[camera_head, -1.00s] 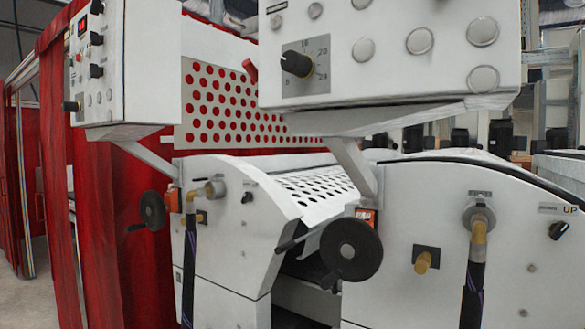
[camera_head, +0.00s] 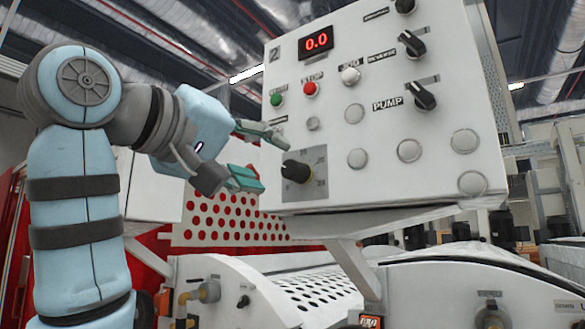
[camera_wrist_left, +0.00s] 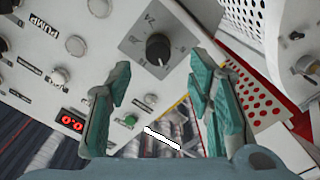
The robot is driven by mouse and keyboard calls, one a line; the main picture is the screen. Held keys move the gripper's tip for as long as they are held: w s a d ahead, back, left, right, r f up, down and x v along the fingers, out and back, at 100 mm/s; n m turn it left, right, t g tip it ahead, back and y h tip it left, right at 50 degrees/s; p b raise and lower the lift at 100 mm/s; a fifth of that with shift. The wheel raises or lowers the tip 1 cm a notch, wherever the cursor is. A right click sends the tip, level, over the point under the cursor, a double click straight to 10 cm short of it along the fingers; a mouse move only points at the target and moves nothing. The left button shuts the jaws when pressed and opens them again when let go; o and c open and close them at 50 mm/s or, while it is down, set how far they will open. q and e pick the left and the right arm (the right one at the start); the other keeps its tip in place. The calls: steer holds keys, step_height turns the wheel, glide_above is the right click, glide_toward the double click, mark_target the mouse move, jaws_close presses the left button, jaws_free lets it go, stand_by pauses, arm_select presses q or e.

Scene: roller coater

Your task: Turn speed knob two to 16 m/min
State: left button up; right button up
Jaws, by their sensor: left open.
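The speed knob (camera_head: 296,172) is black with a pale yellowish end and sits on a grey scale plate (camera_head: 314,183) at the lower left of the white control panel (camera_head: 330,125), which is marked 2. The panel's red display (camera_head: 316,42) reads 0.0. My left gripper (camera_head: 262,160) is open and empty, just left of the knob. In the left wrist view the knob (camera_wrist_left: 158,47) lies ahead, above and between the two green fingers (camera_wrist_left: 160,100), apart from them. The plate's numbers are too small to read surely. My right gripper is not in view.
Green (camera_head: 276,100) and red (camera_head: 310,88) buttons sit above the knob. The PUMP switch (camera_head: 421,96) and several round silver caps lie to its right. A white bracket and perforated machine cover (camera_head: 300,285) are below the panel.

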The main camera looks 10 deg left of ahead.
mark_target(289, 167)
arm_select(q)
steer(key=p+x, duration=0.1)
steer(key=x, duration=0.5)
steer(key=shift+w+d+r+p, duration=0.15)
steer(key=shift+d+r+p, duration=0.1)
steer(key=shift+p, duration=0.15)
steer(key=shift+w+d+f, duration=0.15)
steer(key=shift+w, duration=0.5)
jaws_close()
